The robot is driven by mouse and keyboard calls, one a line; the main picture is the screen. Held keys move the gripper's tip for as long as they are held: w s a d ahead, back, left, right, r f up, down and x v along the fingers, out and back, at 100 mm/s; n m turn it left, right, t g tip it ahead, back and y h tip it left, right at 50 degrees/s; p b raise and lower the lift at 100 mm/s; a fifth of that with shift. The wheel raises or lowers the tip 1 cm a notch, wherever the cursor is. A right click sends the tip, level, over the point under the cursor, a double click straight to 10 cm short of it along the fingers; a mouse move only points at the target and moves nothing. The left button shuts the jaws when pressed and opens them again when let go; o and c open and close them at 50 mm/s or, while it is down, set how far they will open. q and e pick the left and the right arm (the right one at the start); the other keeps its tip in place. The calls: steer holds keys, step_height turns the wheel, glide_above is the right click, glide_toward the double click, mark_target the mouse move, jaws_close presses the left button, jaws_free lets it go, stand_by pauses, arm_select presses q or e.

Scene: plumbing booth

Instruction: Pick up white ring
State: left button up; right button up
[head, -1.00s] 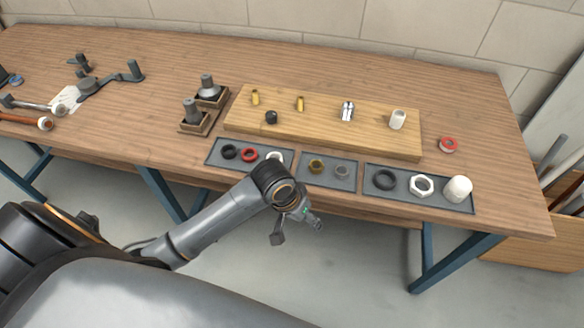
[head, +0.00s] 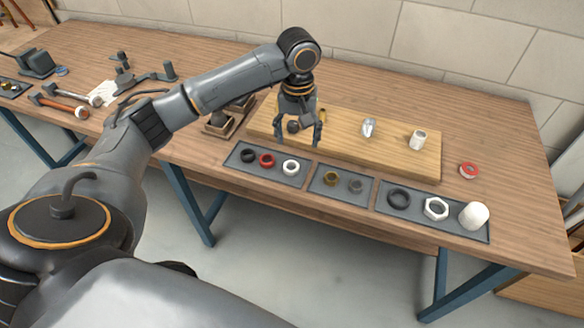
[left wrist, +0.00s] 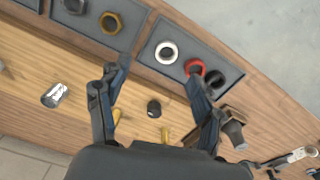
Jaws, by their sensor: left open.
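The white ring (head: 291,167) lies in the left grey tray (head: 238,165), at the right end of a row with a red ring (head: 267,160) and a black ring (head: 248,156). In the left wrist view the white ring (left wrist: 166,52) lies beyond the fingertips, between their directions. My left gripper (head: 298,143) is open and empty, pointing down above the front part of the wooden board, a little behind the tray. It also shows in the left wrist view (left wrist: 158,80), fingers spread. My right gripper is not in view.
The wooden board (head: 385,160) holds a black cap (head: 293,127), a chrome fitting (head: 368,127) and a white cylinder (head: 418,139). More trays hold a brass ring (head: 330,178), a black ring (head: 398,198), a white nut (head: 436,208) and a white cap (head: 473,215). A red-and-white tape roll (head: 468,170) lies right.

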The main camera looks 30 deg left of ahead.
arm_select(q)
steer(key=a+r+n, duration=0.1)
steer(key=a+r, duration=0.1)
glide_above(291, 163)
steer(key=s+d, duration=0.2)
steer(key=f, duration=0.5)
steer(key=f+p, duration=0.1)
steer(key=f, duration=0.2)
steer(key=shift+w+a+f, duration=0.2)
steer(key=shift+a+f, duration=0.05)
steer(key=f, duration=0.2)
steer(key=f+p, duration=0.1)
steer(key=f, duration=0.1)
steer(key=shift+w+a+f, duration=0.1)
steer(key=shift+a, duration=0.2)
steer(key=shift+f, duration=0.5)
steer(key=c, duration=0.9)
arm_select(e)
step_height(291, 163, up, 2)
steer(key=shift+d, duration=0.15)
